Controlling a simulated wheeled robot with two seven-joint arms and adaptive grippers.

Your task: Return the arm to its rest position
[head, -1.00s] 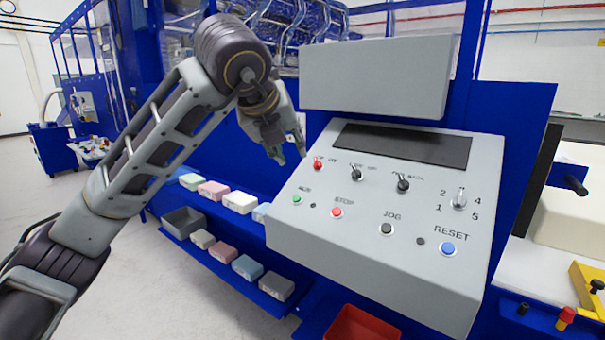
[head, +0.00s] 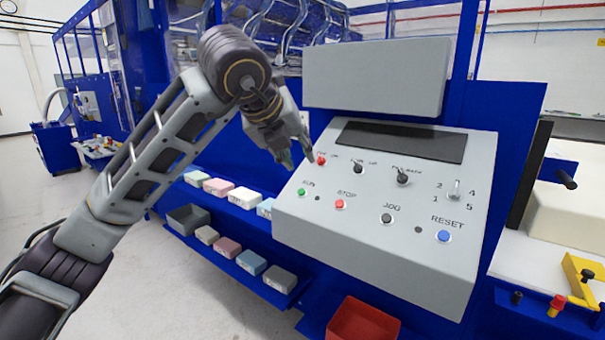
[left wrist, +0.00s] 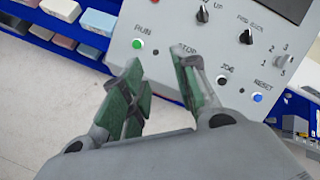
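My left arm (head: 150,150) comes in from the left, raised and bent at the elbow. My left gripper (head: 299,161) is in front of the upper left part of the grey control panel (head: 365,245), close to a red button (head: 320,160) in the picture. In the left wrist view the left gripper (left wrist: 157,67) shows two green-padded fingers apart with nothing between them. The panel's green RUN button (left wrist: 138,44) and blue RESET button (left wrist: 257,98) show beyond them. I cannot tell whether a fingertip touches the panel. My right gripper is not in view.
Blue shelves left of the panel hold pastel foam blocks (head: 242,198) and a grey bin (head: 188,219). A red bin (head: 362,320) is below the panel. A white table with a yellow fixture (head: 582,275) is at the right. Open floor (head: 170,290) lies at the left.

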